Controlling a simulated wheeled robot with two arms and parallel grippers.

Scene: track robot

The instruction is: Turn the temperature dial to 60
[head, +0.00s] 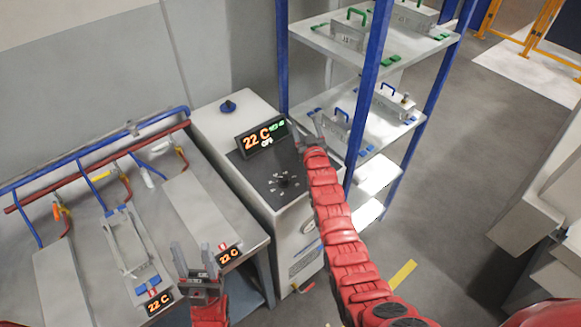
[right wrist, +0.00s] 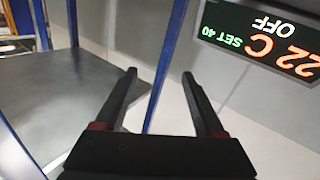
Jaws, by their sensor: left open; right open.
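The temperature dial (head: 283,180) is a dark knob with pale marks around it on the dark top panel of a white cabinet (head: 227,125). Its pointer is too small to read. Behind it, the display (head: 262,140) reads 22 C, SET 40 and OFF; it also shows upside down in the right wrist view (right wrist: 262,40). My right gripper (head: 306,126) is open and empty, just right of the display and beyond the dial, touching neither as far as I can see. The right wrist view shows its parted fingers (right wrist: 160,76). My left gripper (head: 192,251) is open and empty over the bench's front edge.
A blue-posted shelf rack (head: 371,90) with handled metal fixtures stands close right of the cabinet, near my right arm. A bench (head: 85,215) with pipes, plates and small 22 C displays lies left. A blue knob (head: 228,106) sits on the cabinet's back.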

